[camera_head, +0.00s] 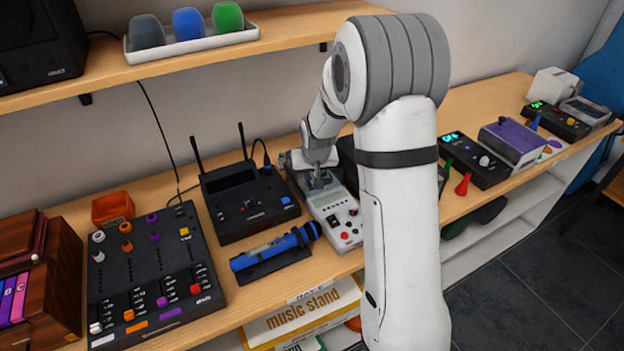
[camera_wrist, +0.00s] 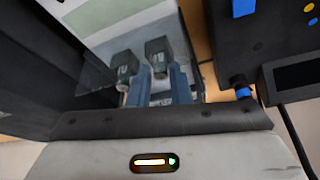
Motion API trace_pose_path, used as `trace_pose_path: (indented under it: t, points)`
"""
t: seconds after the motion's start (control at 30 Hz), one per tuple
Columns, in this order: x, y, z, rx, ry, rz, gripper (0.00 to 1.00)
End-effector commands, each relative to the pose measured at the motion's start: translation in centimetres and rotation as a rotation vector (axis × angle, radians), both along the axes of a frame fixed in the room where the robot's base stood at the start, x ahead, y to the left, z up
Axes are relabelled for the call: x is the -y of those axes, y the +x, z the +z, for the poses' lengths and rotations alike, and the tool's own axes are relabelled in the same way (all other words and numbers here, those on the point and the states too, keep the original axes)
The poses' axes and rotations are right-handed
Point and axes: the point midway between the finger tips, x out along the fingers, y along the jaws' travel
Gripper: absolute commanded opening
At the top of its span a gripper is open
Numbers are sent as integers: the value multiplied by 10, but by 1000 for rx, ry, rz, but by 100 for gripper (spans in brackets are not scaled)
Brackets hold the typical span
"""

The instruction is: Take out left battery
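A light grey handheld device (camera_head: 327,199) lies on the bench in the head view, with its far end beneath my gripper (camera_head: 318,180). In the wrist view, two dark battery-like blocks stand side by side at the device's end: one on the left (camera_wrist: 125,66) and one on the right (camera_wrist: 157,49). My gripper (camera_wrist: 160,75) shows there as two blue fingers set apart, their tips close to the right-hand block. Whether they touch it I cannot tell. The lower parts of the blocks are partly hidden.
A black receiver with antennas (camera_head: 250,205) and a blue microphone (camera_head: 272,250) lie left of the device. A black mixer (camera_head: 150,270) stands farther left. A shelf (camera_head: 290,32) runs above. Other instruments (camera_head: 480,158) stand on the bench at right.

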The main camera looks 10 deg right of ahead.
Motion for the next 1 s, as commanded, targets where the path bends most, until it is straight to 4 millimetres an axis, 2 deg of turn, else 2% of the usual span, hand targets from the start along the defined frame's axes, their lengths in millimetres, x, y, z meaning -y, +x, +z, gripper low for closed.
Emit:
trace_pose_path:
  t: [0.1,0.33,0.67,0.83,1.0]
  points:
    - [0,0,0,0,0,0,18]
    - [0,0,0,0,0,0,0]
    - [0,0,2,1,0,0,0]
    - [0,1,19,6,0,0,0]
    - [0,1,54,7,1,-1,0]
